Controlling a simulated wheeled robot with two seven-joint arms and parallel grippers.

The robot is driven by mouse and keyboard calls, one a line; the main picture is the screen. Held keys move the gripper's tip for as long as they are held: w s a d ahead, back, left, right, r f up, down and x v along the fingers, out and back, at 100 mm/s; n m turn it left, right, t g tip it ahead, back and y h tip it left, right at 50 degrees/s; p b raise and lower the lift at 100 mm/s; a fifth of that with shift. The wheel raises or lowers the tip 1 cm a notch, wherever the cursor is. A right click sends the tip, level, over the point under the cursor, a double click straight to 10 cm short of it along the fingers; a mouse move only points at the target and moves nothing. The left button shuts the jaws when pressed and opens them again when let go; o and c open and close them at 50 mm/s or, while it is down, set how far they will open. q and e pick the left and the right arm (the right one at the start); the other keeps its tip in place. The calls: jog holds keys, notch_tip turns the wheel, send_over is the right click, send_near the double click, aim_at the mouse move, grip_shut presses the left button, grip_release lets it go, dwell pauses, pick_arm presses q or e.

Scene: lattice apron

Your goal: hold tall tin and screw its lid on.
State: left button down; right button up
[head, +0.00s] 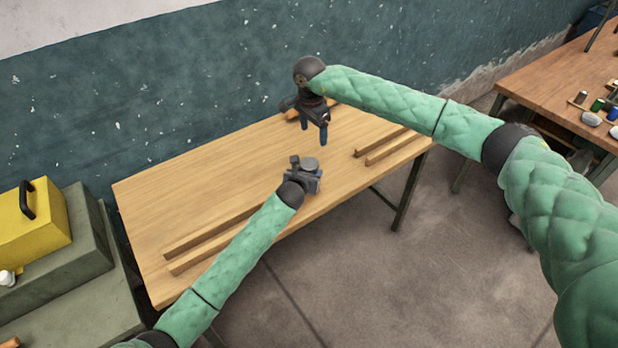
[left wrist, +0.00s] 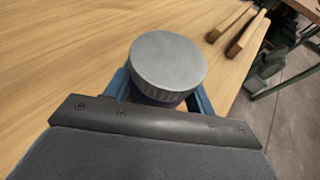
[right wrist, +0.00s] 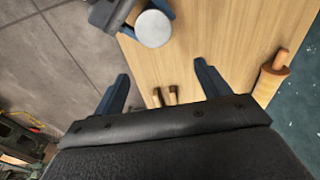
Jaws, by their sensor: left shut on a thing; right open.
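The tall tin shows mainly as its round grey lid (left wrist: 168,60) with a ribbed rim, seated on top, in the left wrist view. The tin's body is mostly hidden below the lid and between the fingers. My left gripper (head: 303,180) is shut on the tin and holds it upright near the table's front edge. The lid also shows in the head view (head: 310,163) and at the top of the right wrist view (right wrist: 153,28). I cannot tell how tightly it sits. My right gripper (head: 314,132) is open and empty, behind and above the tin, fingers pointing down.
The wooden table (head: 210,170) has a pair of wooden strips (head: 215,234) at front left and another pair (head: 385,146) at right. A wooden roller-like piece (right wrist: 270,80) lies near the back wall. A yellow box (head: 35,225) stands far left. The table's middle is clear.

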aim_at(309, 163)
jog(key=f, duration=0.1)
jog(key=s+f, duration=0.1)
jog(key=shift+s+a+f, duration=0.2)
jog(key=shift+s+f, duration=0.1)
jog(key=shift+a+y, duration=0.3)
jog(key=shift+a, duration=0.15)
jog(key=shift+f, duration=4.05)
jog(key=shift+c, duration=0.2)
